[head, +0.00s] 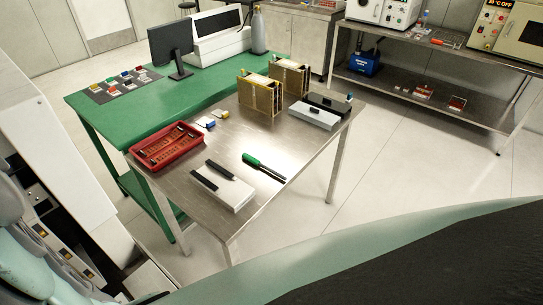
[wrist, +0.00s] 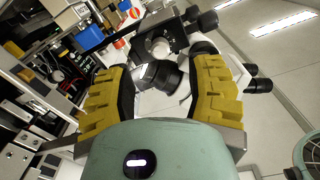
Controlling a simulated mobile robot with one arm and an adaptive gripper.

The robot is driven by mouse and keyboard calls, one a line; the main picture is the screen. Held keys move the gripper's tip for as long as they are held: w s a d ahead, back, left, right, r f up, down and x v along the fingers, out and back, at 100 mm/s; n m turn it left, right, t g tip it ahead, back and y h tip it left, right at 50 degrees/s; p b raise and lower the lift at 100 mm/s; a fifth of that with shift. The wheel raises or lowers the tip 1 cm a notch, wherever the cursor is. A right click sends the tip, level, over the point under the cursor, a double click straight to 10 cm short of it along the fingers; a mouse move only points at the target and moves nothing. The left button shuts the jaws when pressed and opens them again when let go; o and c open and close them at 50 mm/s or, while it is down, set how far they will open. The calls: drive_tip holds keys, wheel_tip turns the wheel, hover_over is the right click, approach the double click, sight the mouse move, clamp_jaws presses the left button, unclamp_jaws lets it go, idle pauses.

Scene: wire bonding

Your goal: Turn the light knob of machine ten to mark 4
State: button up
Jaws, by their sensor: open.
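My gripper (wrist: 164,68) shows in the wrist view with its two yellow ridged fingers spread wide apart and nothing held between them. Beyond the fingers, a microscope (wrist: 158,76) with a dark head, white parts and black eyepieces fills the gap. I cannot tell whether it belongs to machine ten.
A steel table (head: 225,145) holds a red tray (head: 166,146), a green-handled tool (head: 262,165) and metal frames (head: 260,94). A green bench (head: 110,110) with a monitor (head: 172,47) adjoins it. Shelved equipment (head: 440,65) lines the back right. Floor is clear right of the table.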

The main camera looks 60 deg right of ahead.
drive_tip(key=shift+w+a, duration=0.15)
drive_tip(key=shift+a, duration=2.55)
drive_tip(key=shift+o, duration=0.2)
clamp_jaws()
